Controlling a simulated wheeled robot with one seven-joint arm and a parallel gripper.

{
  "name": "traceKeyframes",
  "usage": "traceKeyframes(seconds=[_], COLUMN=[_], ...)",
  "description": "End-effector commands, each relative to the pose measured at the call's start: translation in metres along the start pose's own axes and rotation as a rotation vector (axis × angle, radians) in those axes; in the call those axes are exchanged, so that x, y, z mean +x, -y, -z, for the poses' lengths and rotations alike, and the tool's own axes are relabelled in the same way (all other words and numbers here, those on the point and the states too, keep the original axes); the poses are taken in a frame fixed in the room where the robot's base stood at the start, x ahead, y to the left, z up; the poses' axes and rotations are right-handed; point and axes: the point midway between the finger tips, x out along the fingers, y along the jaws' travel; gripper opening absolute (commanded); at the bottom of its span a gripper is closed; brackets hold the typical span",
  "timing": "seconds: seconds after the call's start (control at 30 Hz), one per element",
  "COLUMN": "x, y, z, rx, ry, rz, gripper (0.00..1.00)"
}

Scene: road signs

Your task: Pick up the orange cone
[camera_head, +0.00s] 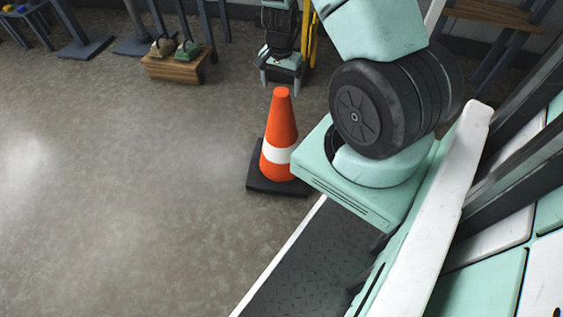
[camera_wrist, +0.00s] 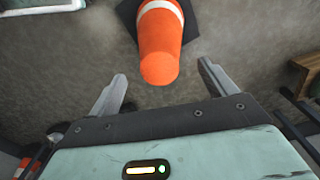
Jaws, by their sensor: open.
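The orange cone (camera_head: 281,122) with a white band and a black square base (camera_head: 262,181) stands upright on the floor in the head view. My arm's base is just right of it and overlaps its right edge. My gripper (camera_head: 283,70) shows in the head view at the top, beyond the cone. In the wrist view the cone (camera_wrist: 160,52) points its tip toward my gripper (camera_wrist: 161,85). The two fingers are spread apart, with the tip between and slightly ahead of them. I cannot tell whether they touch; a gap shows on both sides.
A wooden crate (camera_head: 174,67) with two greenish and tan items on top stands at the back left. Blue-grey stands (camera_head: 85,46) are behind it. Yellow posts (camera_head: 309,35) rise near my gripper. The floor left of the cone is clear. A wooden piece (camera_wrist: 305,72) shows at right in the wrist view.

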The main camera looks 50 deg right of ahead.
Motion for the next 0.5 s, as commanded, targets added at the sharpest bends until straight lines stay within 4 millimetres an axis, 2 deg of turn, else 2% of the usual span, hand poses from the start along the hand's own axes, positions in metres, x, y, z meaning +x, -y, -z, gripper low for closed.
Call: traceKeyframes(seconds=[0.23, 0.5], x=[0.017, 0.055], y=[-0.001, -0.001], z=[0.002, 0.004], rx=[0.001, 0.0], ry=[0.001, 0.001], rz=[-0.001, 0.0], gripper=[0.84, 0.84])
